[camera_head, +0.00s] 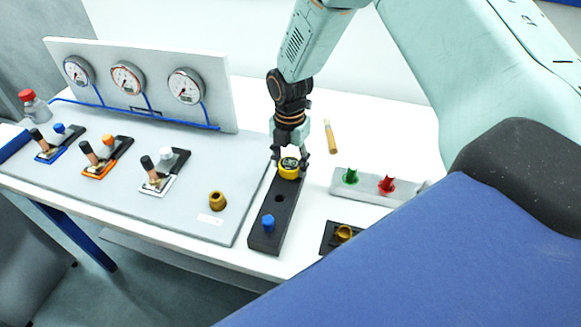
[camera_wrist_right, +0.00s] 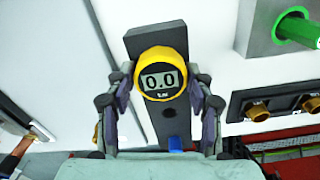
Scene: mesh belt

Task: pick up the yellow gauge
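The yellow gauge (camera_head: 289,171) is round with a digital face. It sits at the far end of a black block (camera_head: 265,236). In the right wrist view the gauge (camera_wrist_right: 160,58) reads 0.0. My right gripper (camera_head: 290,160) is above the block, pointing down, with one finger on each side of the gauge. In the wrist view the fingertips of the right gripper (camera_wrist_right: 161,74) are very close to the gauge's sides; a slight gap seems to show, so it looks open around the gauge. My left gripper is not in view.
A blue plug (camera_head: 268,223) stands at the block's near end. To the right are a grey holder (camera_head: 343,188) with green and red pieces and a black plate with a brass ring (camera_head: 344,232). A panel with dials (camera_head: 140,75) and several valves stands to the left.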

